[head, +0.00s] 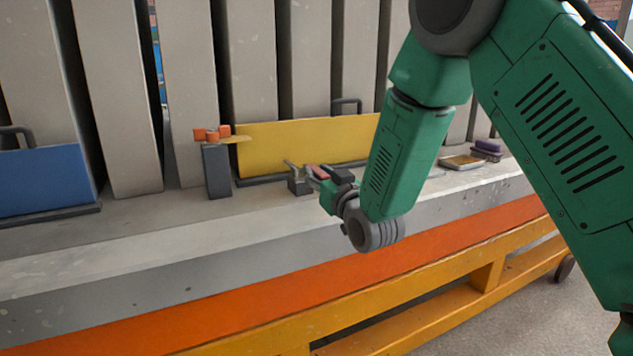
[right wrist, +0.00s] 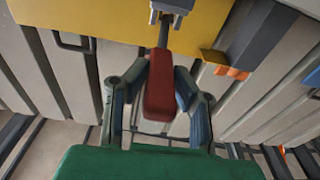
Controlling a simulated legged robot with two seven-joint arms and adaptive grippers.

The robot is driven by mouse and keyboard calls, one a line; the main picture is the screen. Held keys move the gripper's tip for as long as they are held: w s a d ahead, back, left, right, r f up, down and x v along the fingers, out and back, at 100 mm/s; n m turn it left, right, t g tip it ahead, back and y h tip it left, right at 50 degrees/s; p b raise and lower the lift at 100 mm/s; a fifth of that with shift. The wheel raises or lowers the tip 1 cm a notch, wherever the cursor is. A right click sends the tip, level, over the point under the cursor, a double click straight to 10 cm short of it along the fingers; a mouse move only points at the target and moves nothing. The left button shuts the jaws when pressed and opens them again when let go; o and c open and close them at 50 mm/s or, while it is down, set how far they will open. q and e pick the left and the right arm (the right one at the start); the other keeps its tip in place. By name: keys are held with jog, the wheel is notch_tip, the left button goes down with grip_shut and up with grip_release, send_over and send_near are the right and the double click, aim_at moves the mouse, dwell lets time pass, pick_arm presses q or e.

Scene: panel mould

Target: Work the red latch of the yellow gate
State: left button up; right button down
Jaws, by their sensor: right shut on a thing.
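The yellow gate (head: 300,145) stands upright against the grey panels, behind the ledge. The red latch (right wrist: 162,88) is a red grip on a grey stem, running up to a metal bracket (right wrist: 172,5) at the gate in the right wrist view. In the head view, the red latch (head: 321,172) shows only in part beside my gripper. My right gripper (head: 334,178) is at the latch in front of the gate's lower edge. In the right wrist view, its two dark fingers stand on either side of the red grip, shut on it. My left gripper is out of view.
A dark grey post (head: 217,172) with an orange piece (head: 212,133) on top stands at the gate's left end. A blue panel (head: 45,180) is at far left. A tan tray (head: 462,162) and a purple block (head: 487,146) lie right of my arm. The front ledge (head: 150,240) is clear.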

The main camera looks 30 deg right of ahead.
jog(key=shift+s+f, duration=0.15)
jog(key=shift+f, duration=0.35)
jog(key=c, duration=1.4)
grip_release()
jog(key=shift+o, duration=0.2)
jog(key=shift+r, duration=0.1)
jog(key=shift+r, duration=0.1)
jog(key=s+a+f, duration=0.1)
jog(key=s, duration=1)
jog(key=shift+s+f, duration=0.2)
jog(key=shift+s, duration=0.2)
jog(key=shift+a+f, duration=0.1)
